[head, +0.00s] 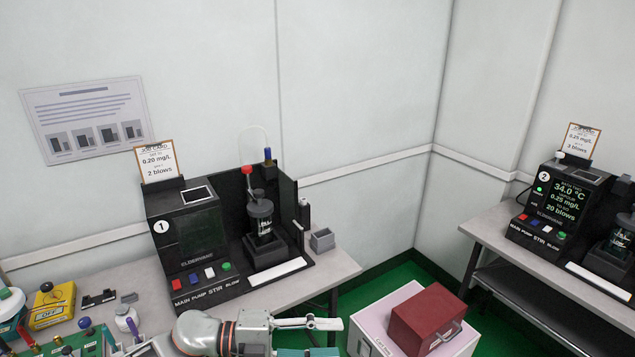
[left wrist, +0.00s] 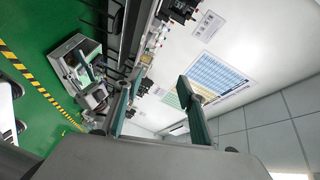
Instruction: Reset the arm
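My left gripper (head: 322,338) reaches in at the bottom middle of the head view, in front of the table with tester 1 and partly cut off by the lower edge. In the left wrist view its two teal-padded fingers (left wrist: 160,105) stand well apart with nothing between them. The gripper is open and empty, apart from the tester. My right arm and gripper are not in view.
Tester 1 (head: 183,240) stands on the left table (head: 335,268), with a small grey box (head: 322,240) beside it. A red case (head: 425,318) sits on a pale box (head: 372,322) right of my gripper. Tester 2 (head: 540,235) stands on the right table (head: 487,222). Green floor (head: 395,278) shows between tables.

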